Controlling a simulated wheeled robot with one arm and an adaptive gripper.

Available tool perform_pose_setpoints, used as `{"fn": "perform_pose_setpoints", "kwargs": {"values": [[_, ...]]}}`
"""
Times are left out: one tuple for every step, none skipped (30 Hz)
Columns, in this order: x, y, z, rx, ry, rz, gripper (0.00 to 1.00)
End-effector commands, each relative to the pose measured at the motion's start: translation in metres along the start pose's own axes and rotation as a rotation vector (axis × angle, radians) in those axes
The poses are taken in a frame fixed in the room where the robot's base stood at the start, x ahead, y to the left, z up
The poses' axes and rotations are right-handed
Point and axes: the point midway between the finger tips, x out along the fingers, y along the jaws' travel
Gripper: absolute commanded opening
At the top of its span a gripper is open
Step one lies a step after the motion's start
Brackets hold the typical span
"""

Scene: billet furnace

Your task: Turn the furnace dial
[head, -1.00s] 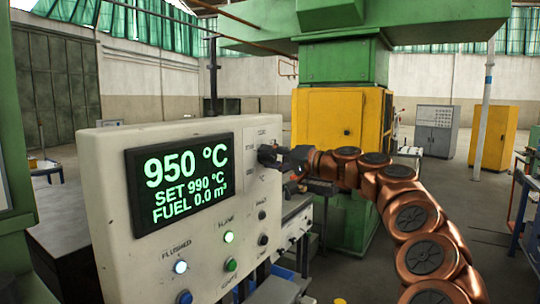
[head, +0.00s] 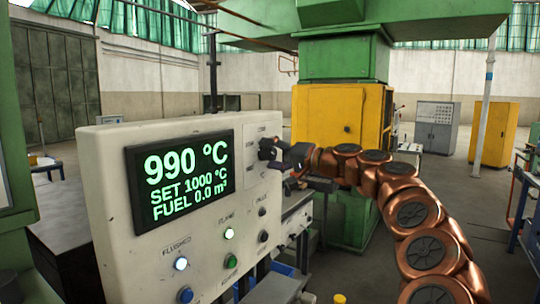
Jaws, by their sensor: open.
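The furnace control panel (head: 112,170) stands at the left in the head view. Its dark display (head: 182,178) reads 990 °C, SET 1000 °C and FUEL 0.0 m³ in green. The black dial (head: 267,148) is at the panel's upper right, partly hidden by my gripper. My gripper (head: 279,156) is open at the dial, with its fingertips close to or around it. I cannot tell whether they touch it. The lamp by FLUSHED (head: 181,263) glows bluish white and the lamp by FLAME (head: 229,233) glows pale green.
Blue (head: 185,295) and green (head: 230,261) buttons sit low on the panel, below my gripper. A yellow cabinet (head: 325,120) under green machinery stands behind my arm. A grey cabinet (head: 437,127) and another yellow cabinet (head: 494,134) are farther back right. Open floor lies between.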

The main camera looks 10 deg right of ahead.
Motion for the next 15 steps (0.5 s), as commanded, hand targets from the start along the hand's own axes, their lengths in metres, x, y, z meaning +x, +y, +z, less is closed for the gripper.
{"fn": "perform_pose_setpoints", "kwargs": {"values": [[0.0, 0.0, 0.0, 0.0, 0.0, 0.0, 0.73], [0.0, 0.0, 0.0, 0.0, 0.0, 0.0, 0.73], [0.0, 0.0, 0.0, 0.0, 0.0, 0.0, 0.73], [0.0, 0.0, 0.0, 0.0, 0.0, 0.0, 0.73], [0.0, 0.0, 0.0, 0.0, 0.0, 0.0, 0.73], [0.0, 0.0, 0.0, 0.0, 0.0, 0.0, 0.73], [-0.001, 0.0, 0.0, 0.0, 0.0, 0.0, 0.73], [-0.002, 0.0, 0.0, 0.0, 0.001, 0.0, 0.73], [-0.004, 0.0, -0.001, 0.0, 0.001, 0.0, 0.73], [-0.006, 0.0, -0.001, 0.0, 0.001, 0.0, 0.73], [-0.008, 0.0, -0.001, 0.0, 0.001, 0.0, 0.73], [-0.012, -0.001, -0.001, 0.0, 0.002, -0.001, 0.73], [-0.016, -0.001, -0.001, 0.0, 0.002, -0.001, 0.73], [-0.019, -0.001, -0.001, 0.0, 0.002, -0.002, 0.73], [-0.025, -0.002, -0.001, 0.0, 0.002, -0.003, 0.73]]}}
